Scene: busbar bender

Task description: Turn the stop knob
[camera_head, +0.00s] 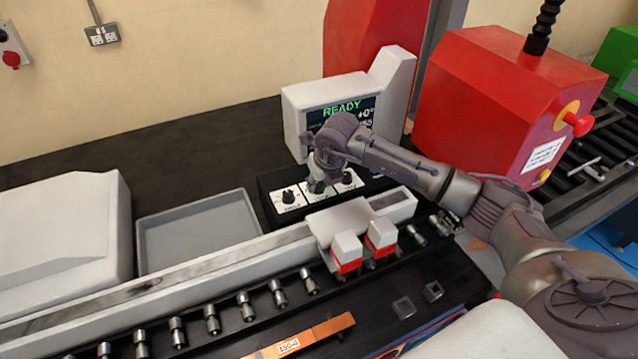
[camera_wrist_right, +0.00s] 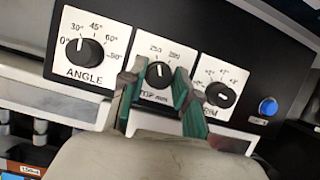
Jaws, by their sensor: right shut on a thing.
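The stop knob (camera_wrist_right: 158,73) is a black dial with a white pointer line on a white plate, the middle one of three dials. In the wrist view its plate is lettered 250 and a second, less clear number. My right gripper (camera_wrist_right: 158,88) has its green-padded fingers on both sides of this knob and is shut on it. In the head view my right gripper (camera_head: 318,184) reaches down to the knob box and covers most of the stop dial. My left gripper is not in view.
The angle knob (camera_wrist_right: 85,52) and a third knob (camera_wrist_right: 220,95) flank the gripper closely. A blue button (camera_wrist_right: 268,106) is farther right. The READY screen (camera_head: 342,110) stands behind my arm. A grey tray (camera_head: 196,228) and roller bench (camera_head: 243,305) lie left and in front.

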